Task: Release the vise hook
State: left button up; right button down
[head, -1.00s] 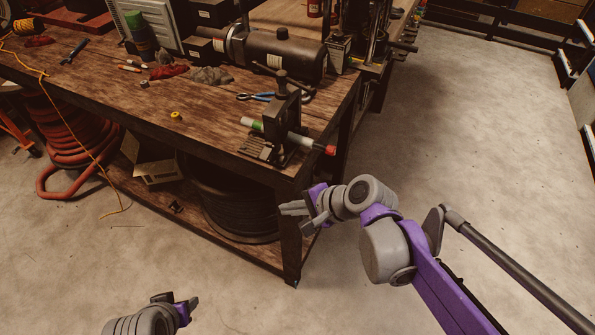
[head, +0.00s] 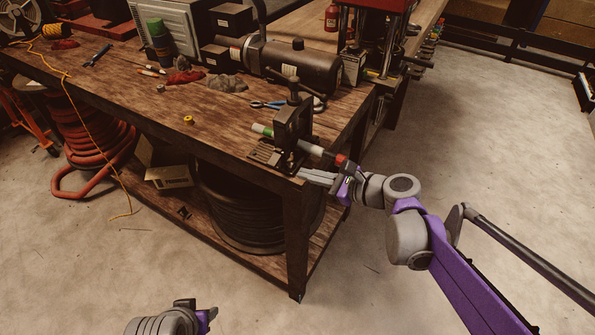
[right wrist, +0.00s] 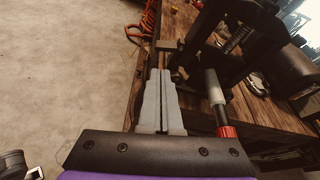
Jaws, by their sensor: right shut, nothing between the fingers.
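The black vise (head: 293,135) stands on the near right corner of the wooden bench, and it also shows in the right wrist view (right wrist: 230,45). A pale hose with a green end (head: 262,130) and a red end (head: 341,160) lies through it. The hose (right wrist: 214,90) is right of my fingers in the wrist view. My right gripper (head: 312,177) is shut and empty, its fingertips close to the vise's near lower side; I cannot tell whether they touch. The fingers (right wrist: 161,90) lie together in the wrist view. I cannot single out the hook. My left gripper (head: 198,312) is low at the bottom.
A black hose coil (head: 240,215) sits on the lower shelf. The floor (head: 460,160) on the right is clear.

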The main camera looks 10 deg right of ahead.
aim_at(279, 161)
jog(key=x, duration=0.8)
jog(key=shift+w+a+f, duration=0.15)
jog(key=shift+w+a, duration=0.05)
jog(key=shift+a, duration=0.15)
jog(key=shift+s+r+m+g, duration=0.1)
jog(key=shift+r+m+g, duration=0.1)
jog(key=shift+m+g, duration=0.15)
jog(key=r+m+y, duration=0.1)
jog(key=m, duration=0.1)
jog(key=m+g+b, duration=0.1)
jog(key=r+m+g+y, duration=0.1)
jog(key=m, duration=0.1)
jog(key=shift+s+a+r+m+g+y, duration=0.25)
jog(key=shift+s+r+m+y, duration=0.05)
jog(key=shift+r+m, duration=0.05)
dwell(0.4)
jog(key=shift+r, duration=0.1)
dwell(0.7)
